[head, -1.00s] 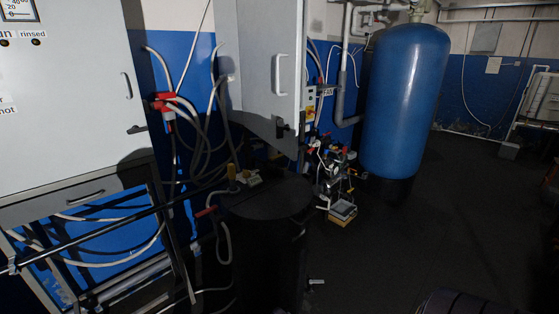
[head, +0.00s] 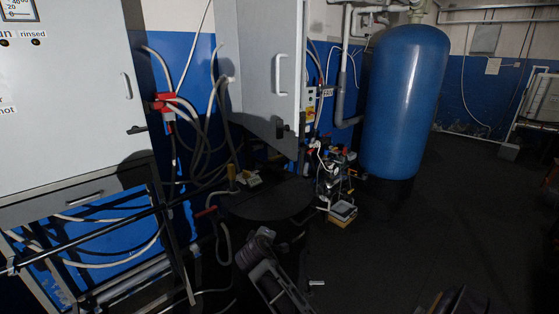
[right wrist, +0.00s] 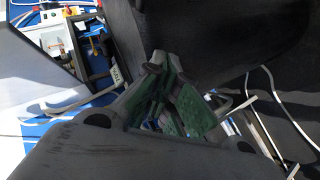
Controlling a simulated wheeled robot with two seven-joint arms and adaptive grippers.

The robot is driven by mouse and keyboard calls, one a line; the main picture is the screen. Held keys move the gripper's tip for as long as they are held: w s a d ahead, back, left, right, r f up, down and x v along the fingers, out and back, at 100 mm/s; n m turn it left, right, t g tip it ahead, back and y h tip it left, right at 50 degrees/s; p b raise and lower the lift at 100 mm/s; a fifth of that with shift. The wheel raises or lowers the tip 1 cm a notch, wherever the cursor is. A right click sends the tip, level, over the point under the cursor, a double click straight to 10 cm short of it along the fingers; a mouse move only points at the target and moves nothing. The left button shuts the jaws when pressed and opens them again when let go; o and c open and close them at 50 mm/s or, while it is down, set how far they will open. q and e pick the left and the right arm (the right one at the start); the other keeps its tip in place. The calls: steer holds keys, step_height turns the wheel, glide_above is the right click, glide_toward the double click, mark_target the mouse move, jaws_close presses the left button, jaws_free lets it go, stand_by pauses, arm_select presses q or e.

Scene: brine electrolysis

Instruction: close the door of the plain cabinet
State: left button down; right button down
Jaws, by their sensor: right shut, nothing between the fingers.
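The plain cabinet's pale grey door (head: 257,65) stands open in the head view, beside the blue wall. It has a vertical white handle (head: 280,75) and a dark latch (head: 280,127) below it. My right gripper (head: 262,236) is low in front of the black barrel, below the door and apart from it. The right wrist view shows its green-padded fingers (right wrist: 163,62) shut and empty. A pale panel (right wrist: 35,85) at the left there may be the door. My left gripper is not in view.
The black barrel (head: 270,203) stands below the door. A labelled cabinet (head: 65,95) is at the left, with hoses beside it. Pumps and fittings (head: 330,170) and a blue tank (head: 405,100) stand right of the door. Dark floor at the right is largely clear.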

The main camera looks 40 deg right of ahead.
steer(key=w+d+r+n+t+h, duration=0.1)
steer(key=w+d+r+h, duration=0.2)
steer(key=w+r, duration=0.3)
steer(key=w+d+r+n+t+h, duration=0.1)
steer(key=w+r, duration=0.5)
steer(key=r, duration=0.6)
steer(key=d+h, duration=0.1)
steer(key=d, duration=0.1)
steer(key=shift+d+n+h, duration=0.35)
steer(key=shift+n+h, duration=0.05)
steer(key=shift+r, duration=0.1)
